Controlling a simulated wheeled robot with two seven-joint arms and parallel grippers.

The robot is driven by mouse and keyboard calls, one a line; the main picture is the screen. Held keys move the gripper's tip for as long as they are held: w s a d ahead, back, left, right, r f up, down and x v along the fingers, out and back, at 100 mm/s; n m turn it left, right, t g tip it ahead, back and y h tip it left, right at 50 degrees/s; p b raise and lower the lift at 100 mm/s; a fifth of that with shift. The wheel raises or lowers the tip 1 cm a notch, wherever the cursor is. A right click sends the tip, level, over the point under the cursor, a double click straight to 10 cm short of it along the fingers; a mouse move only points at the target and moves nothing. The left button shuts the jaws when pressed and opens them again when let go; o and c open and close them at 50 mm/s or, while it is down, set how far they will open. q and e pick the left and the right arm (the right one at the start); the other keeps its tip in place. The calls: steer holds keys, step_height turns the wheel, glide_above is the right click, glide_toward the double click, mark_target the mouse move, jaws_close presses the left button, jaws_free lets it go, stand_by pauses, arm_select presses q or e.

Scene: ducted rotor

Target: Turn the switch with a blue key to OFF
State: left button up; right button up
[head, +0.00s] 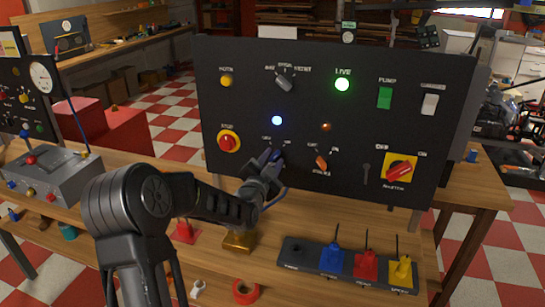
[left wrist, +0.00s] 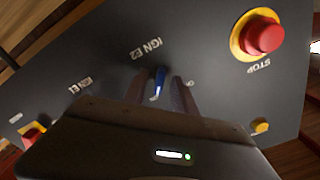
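The switch with a blue key (left wrist: 160,82) sits on the dark upright panel (left wrist: 90,70) under the label IGN E2 in the left wrist view. In the head view it is mostly hidden by my left gripper (head: 273,158). In the left wrist view the two fingers of my left gripper (left wrist: 160,88) stand on either side of the blue key, with a gap showing on each side. The gripper looks open around it. A small label lies beside the right finger; I cannot read it fully, so the key's setting is unclear. My right gripper is not in view.
A blue lamp (head: 277,120) glows above the switch. An orange-keyed switch (head: 321,162) is to its right, a red stop button (head: 228,143) to its left. A red rotary switch (head: 399,172) is further right. A black tray (head: 292,252) of coloured pieces stands below.

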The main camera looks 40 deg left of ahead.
arm_select(q)
steer(key=shift+w+a, duration=0.1)
steer(key=shift+w, duration=0.2)
jaws_close()
stand_by(0.5)
